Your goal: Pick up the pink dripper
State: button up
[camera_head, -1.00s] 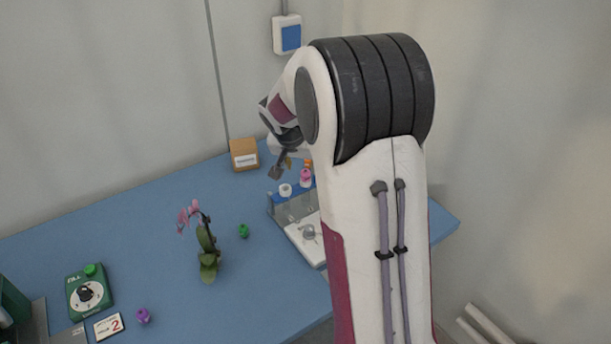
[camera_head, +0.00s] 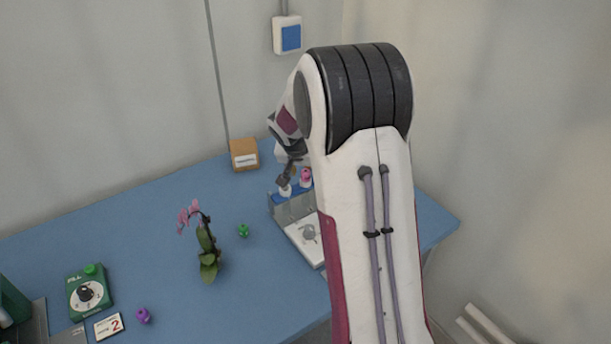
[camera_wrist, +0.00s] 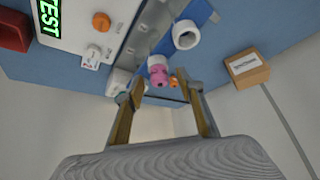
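The pink dripper (camera_head: 306,174) sits in the blue-topped rack (camera_head: 278,199) on the right of the table, partly hidden by my arm in the head view. In the wrist view the pink dripper (camera_wrist: 158,76) has a pale top and appears between my two fingers, near their tips. My gripper (camera_wrist: 163,97) is open, with a wide gap and nothing held. In the head view a dark finger of my gripper (camera_head: 288,178) is beside the pink dripper, just to its left. Whether the fingers touch the dripper cannot be told.
White ring-like pieces (camera_wrist: 186,35) stand close to the pink dripper, and an orange piece (camera_wrist: 174,82) is right beside it. A white device with a TEST display (camera_wrist: 75,20) adjoins the rack. A cardboard box (camera_head: 244,155) stands behind; an orchid (camera_head: 207,250) stands left.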

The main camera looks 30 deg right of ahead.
aim_at(305, 173)
jog(key=c, duration=0.9)
jog(key=shift+r, duration=0.2)
notch_tip(305, 173, up, 10)
jog(key=shift+f, duration=0.15)
dwell(0.6)
